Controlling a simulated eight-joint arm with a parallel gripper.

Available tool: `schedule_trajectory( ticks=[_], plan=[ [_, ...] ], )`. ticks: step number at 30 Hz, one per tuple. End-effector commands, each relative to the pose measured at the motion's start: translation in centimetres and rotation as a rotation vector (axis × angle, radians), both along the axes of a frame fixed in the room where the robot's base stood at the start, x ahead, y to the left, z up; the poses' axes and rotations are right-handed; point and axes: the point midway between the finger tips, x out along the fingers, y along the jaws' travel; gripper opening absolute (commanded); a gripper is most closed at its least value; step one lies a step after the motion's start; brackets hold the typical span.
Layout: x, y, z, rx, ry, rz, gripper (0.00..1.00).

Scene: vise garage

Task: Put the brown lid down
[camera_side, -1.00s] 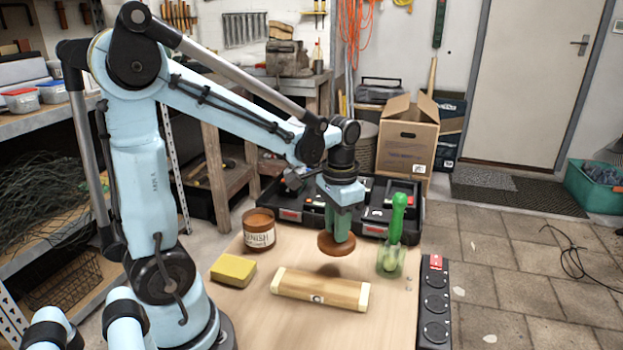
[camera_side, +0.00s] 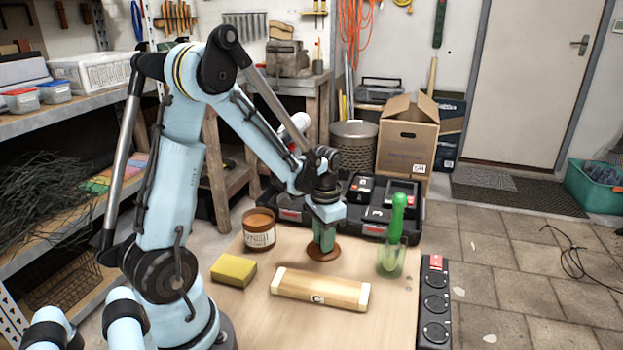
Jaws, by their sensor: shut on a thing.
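The brown lid (camera_side: 323,254) is a flat round disc at the middle of the wooden table (camera_side: 265,320), behind the wooden block. My gripper (camera_side: 323,240) points down and is shut on the lid from above. The lid is level and very low; I cannot tell whether its underside touches the table. Its centre is partly hidden by the green fingers.
An open jar of brown varnish (camera_side: 259,232) stands left of the lid. A yellow sponge (camera_side: 233,270) lies front left. The wooden block (camera_side: 320,288) lies in front. A green-handled brush in a glass (camera_side: 392,255) stands right. A black power strip (camera_side: 434,305) lines the right edge.

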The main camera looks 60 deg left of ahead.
Motion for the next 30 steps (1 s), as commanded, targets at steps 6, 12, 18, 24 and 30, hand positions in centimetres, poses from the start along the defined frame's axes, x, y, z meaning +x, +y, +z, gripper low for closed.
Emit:
schedule_trajectory(
  ticks=[6,12,18,24,30],
  plan=[
    [0.0,0.0,-0.1,0.000,0.000,0.000,0.00],
    [0.0,0.0,-0.2,0.000,0.000,0.000,0.42],
    [0.0,0.0,-0.2,0.000,0.000,0.000,0.51],
    [0.0,0.0,0.0,0.000,0.000,0.000,0.51],
    [0.0,-0.1,1.9,0.000,0.000,0.000,0.51]
  ],
)
